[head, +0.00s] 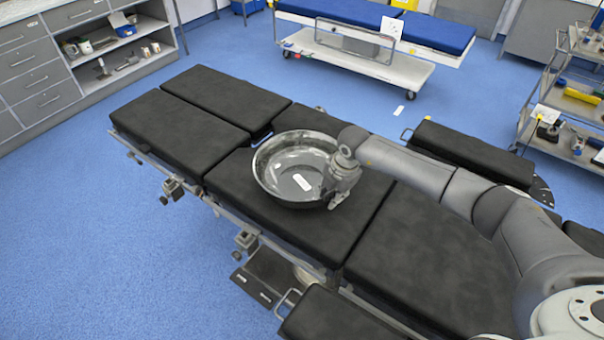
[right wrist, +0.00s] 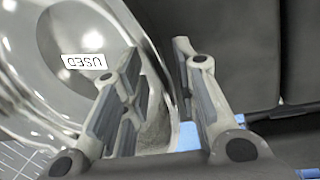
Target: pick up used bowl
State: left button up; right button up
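The used bowl (head: 275,183) is a wide, shiny metal bowl resting upright on the black operating table (head: 408,262). A white label reading "USED" lies inside the bowl, which also shows in the right wrist view (right wrist: 40,75). My right gripper (head: 335,198) is at the bowl's right rim. In the right wrist view this gripper (right wrist: 158,55) has its fingers apart, one over the inside of the bowl and one outside, with the rim and wall between them. I cannot tell whether either finger touches the wall. My left gripper is not in view.
A trolley with a blue mattress (head: 325,14) stands at the back. A shelved cart (head: 577,105) with tools is at the right. Grey drawers (head: 32,55) and open shelves are at the back left. The table pads left of the bowl are bare.

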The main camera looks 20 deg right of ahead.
dwell(0.3)
jog(key=shift+f, duration=0.2)
dwell(0.4)
grip_shut()
